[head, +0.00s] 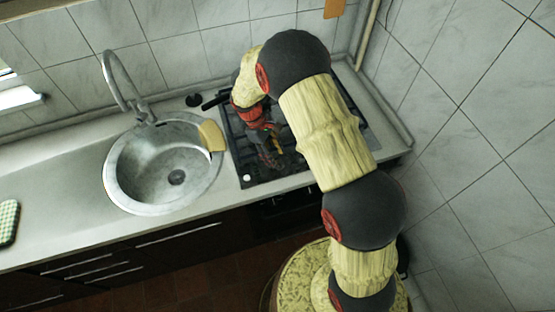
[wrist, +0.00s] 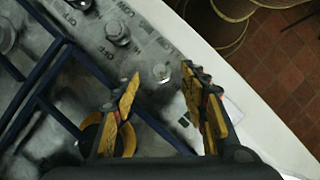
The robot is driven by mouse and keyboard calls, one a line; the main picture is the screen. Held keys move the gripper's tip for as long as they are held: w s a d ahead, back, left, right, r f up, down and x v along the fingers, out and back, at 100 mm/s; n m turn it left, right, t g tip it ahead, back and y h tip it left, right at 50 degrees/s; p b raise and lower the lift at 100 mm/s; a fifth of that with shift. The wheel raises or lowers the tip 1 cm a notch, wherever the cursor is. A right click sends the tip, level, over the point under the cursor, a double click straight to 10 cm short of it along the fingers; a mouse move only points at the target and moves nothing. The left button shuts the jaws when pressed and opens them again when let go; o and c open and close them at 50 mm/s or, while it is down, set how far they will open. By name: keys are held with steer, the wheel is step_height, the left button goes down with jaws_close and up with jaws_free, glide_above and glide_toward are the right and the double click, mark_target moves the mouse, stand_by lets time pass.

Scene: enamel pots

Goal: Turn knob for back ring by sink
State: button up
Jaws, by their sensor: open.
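The stove (head: 240,172) sits right of the sink (head: 120,175), with a pale knob (head: 246,178) near its front left corner. My arm hides much of the stove top. My gripper (wrist: 161,72) is open and empty, with yellow and black fingers pointing down at the knob area.
Dark blue pan-support bars (wrist: 40,80) cross the stove at the left of the wrist view. The pale counter edge (wrist: 210,60) and the tiled floor (wrist: 285,70) lie to the right. A tan board-like piece (head: 211,135) rests on the sink rim. A tiled wall stands behind.

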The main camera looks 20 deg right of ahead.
steer(key=v, duration=0.8)
steer(key=shift+r, duration=0.35)
steer(key=shift+w+a, duration=0.1)
steer(key=s+d+r+m+t+y+b, duration=0.1)
steer(key=s+r+m+t+b, duration=0.3)
steer(key=s+r, duration=0.5)
steer(key=s+d+r+m+t+y+b, duration=0.2)
steer(key=s+r+m+t+b, duration=0.2)
steer(key=s+r, duration=0.6)
steer(key=s+m, duration=0.1)
steer(key=s, duration=0.6)
steer(key=shift+d+r+t, duration=0.3)
steer(key=shift+d+t, duration=0.1)
steer(key=c, duration=0.3)
